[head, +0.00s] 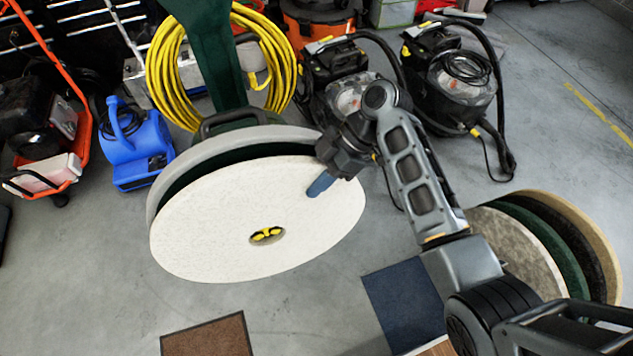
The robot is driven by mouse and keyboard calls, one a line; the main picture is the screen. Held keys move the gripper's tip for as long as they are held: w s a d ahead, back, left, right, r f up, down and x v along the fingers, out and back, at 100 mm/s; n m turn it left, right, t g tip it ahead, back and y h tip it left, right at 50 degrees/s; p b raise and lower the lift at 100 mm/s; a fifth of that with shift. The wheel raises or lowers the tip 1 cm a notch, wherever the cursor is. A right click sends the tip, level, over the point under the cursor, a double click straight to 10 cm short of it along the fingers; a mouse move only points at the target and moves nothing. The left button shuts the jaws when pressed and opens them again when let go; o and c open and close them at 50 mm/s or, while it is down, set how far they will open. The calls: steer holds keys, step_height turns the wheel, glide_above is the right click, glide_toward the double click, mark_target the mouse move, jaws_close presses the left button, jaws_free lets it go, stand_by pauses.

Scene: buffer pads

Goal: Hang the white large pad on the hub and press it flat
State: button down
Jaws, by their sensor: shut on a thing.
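The white large pad (220,215) is a big round disc with a small centre hole. It faces me in front of the floor machine's round underside, whose grey rim (165,185) shows above and left of it. A dark green band shows between rim and pad at the upper left. The yellow hub (266,235) is visible in the pad's hole; I cannot tell how far it passes through. My gripper (320,184) is shut on the pad's upper right edge, one blue fingertip lying on its face. The pad's back is hidden.
Several other round pads (555,235) stand at the right, partly behind my arm. A brown mat (207,336) and a dark blue mat (405,300) lie on the floor. Grey floor between is clear.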

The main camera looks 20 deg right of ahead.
steer(key=shift+w, duration=0.55)
stand_by(0.5)
steer(key=shift+f, duration=0.1)
steer(key=shift+w+t, duration=0.15)
steer(key=shift+t, duration=0.35)
stand_by(0.4)
steer(key=shift+f+b, duration=0.25)
steer(key=shift+b, duration=0.1)
stand_by(0.4)
steer(key=c, duration=1.4)
jaws_free()
